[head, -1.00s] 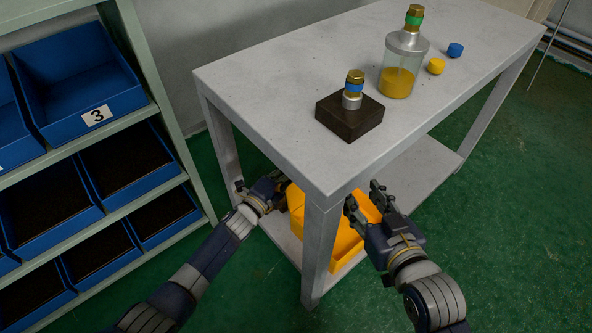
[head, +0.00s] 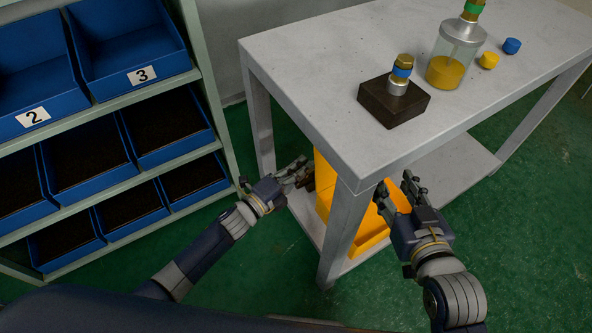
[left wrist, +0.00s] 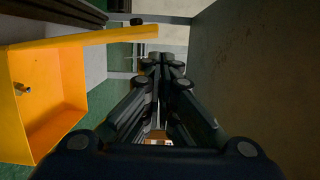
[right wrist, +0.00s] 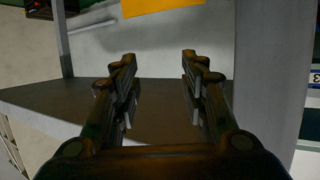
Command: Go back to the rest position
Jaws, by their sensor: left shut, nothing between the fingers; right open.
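My left gripper (head: 303,174) is low at the left of the workbench, beside the yellow bin (head: 322,185) and below the tabletop. Its fingers are shut and empty; they also show closed in the left wrist view (left wrist: 163,62), with the yellow bin (left wrist: 50,95) to their left. My right gripper (head: 398,190) is just in front of the bench's near edge, right of the near leg. Its fingers are open and empty, spread apart in the right wrist view (right wrist: 158,65). The near leg hides part of the bin.
The grey workbench (head: 310,75) carries a dark block (head: 390,107) with a brass-topped fitting (head: 402,72), a bottle (head: 455,55), a yellow cap (head: 488,60) and a blue cap (head: 511,46). A shelf rack with blue bins (head: 130,50) stands at left. Green floor is clear at right.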

